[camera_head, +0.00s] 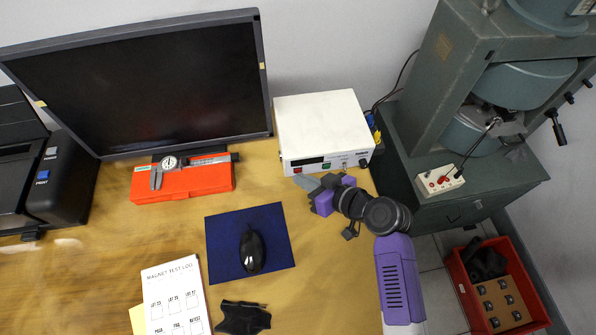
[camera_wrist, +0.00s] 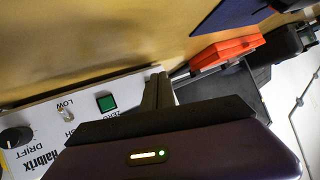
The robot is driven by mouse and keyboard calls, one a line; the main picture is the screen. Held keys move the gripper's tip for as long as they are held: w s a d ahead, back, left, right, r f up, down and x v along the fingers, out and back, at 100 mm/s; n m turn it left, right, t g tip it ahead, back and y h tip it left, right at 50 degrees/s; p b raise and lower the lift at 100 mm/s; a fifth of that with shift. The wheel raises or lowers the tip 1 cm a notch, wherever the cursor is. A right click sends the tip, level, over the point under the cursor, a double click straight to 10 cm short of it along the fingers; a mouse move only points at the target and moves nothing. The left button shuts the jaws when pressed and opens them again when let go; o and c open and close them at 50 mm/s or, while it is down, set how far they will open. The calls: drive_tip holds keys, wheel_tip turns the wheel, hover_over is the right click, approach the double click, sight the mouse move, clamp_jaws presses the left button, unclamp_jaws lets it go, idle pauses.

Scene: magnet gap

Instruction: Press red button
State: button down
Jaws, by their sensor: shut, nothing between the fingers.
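The white instrument box (camera_head: 322,125) stands behind my gripper. In the wrist view the panel (camera_wrist: 50,110) appears inverted, with a square green button (camera_wrist: 106,103), a toggle and a black knob (camera_wrist: 15,137). My gripper (camera_head: 300,182) is shut and empty, just in front of the panel's left end. In the wrist view its fingers (camera_wrist: 158,90) overlap the panel beside the green button and hide part of it; contact cannot be told.
A white outlet-like box (camera_head: 438,180) with red parts sits on the grey magnet stand at right. A monitor (camera_head: 140,85), an orange case (camera_head: 182,182) with a caliper, and a mouse (camera_head: 251,248) on a blue mat are left of my arm. Bare table lies between.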

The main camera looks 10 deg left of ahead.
drive_tip(key=shift+w, duration=0.1)
idle(0.3)
drive_tip(key=shift+s+d, duration=0.1)
drive_tip(key=shift+s, duration=0.45)
drive_tip(key=shift+s+d+p, duration=0.2)
drive_tip(key=shift+s+d, duration=0.1)
drive_tip(key=shift+s, duration=0.65)
drive_tip(key=shift+s+d+p, duration=0.2)
drive_tip(key=shift+s+d, duration=0.05)
drive_tip(key=shift+s, duration=0.75)
drive_tip(key=shift+s+d+p, duration=0.2)
drive_tip(key=shift+s+d, duration=0.1)
drive_tip(key=shift+s, duration=0.65)
